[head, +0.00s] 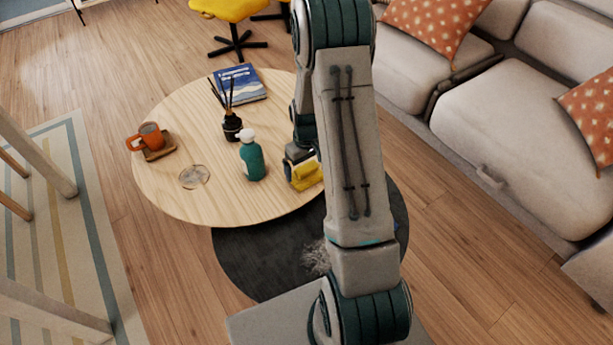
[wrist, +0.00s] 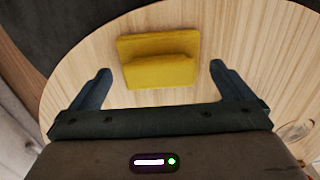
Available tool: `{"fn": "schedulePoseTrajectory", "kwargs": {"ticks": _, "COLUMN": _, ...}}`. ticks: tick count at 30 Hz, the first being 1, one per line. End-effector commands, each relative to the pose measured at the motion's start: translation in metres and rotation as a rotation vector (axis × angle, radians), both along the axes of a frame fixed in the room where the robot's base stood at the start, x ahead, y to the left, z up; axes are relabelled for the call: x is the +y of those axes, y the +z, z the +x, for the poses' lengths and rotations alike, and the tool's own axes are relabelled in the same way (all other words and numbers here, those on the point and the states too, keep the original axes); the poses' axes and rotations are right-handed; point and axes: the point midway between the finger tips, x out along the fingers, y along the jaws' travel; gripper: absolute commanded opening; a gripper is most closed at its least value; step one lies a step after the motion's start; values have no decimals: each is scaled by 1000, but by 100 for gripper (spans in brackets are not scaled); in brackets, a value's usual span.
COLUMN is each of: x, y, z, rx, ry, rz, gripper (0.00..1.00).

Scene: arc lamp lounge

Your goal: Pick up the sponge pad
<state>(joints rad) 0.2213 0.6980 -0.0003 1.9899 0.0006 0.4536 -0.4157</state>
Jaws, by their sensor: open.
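The yellow sponge pad (wrist: 158,62) lies on the round light-wood table. In the wrist view it sits just beyond and between the tips of my gripper (wrist: 160,82). My gripper's two fingers are spread wide and nothing is between them. In the head view the sponge pad (head: 308,176) is near the table's right edge, partly hidden behind my arm.
A lower dark tabletop (head: 265,265) sits in front.

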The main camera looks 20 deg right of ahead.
Motion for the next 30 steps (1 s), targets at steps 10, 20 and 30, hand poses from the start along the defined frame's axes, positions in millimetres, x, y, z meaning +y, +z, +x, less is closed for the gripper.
{"fn": "schedulePoseTrajectory", "kwargs": {"ticks": 10, "x": -1, "y": -29, "z": 1, "rx": -1, "ry": -1, "rz": 0, "gripper": 100}}
{"fn": "schedulePoseTrajectory", "kwargs": {"ticks": 20, "x": -1, "y": -29, "z": 0, "rx": 0, "ry": -1, "rz": 0, "gripper": 66}}
{"fn": "schedulePoseTrajectory", "kwargs": {"ticks": 30, "x": -1, "y": -17, "z": 1, "rx": -2, "ry": -1, "rz": -1, "gripper": 66}}
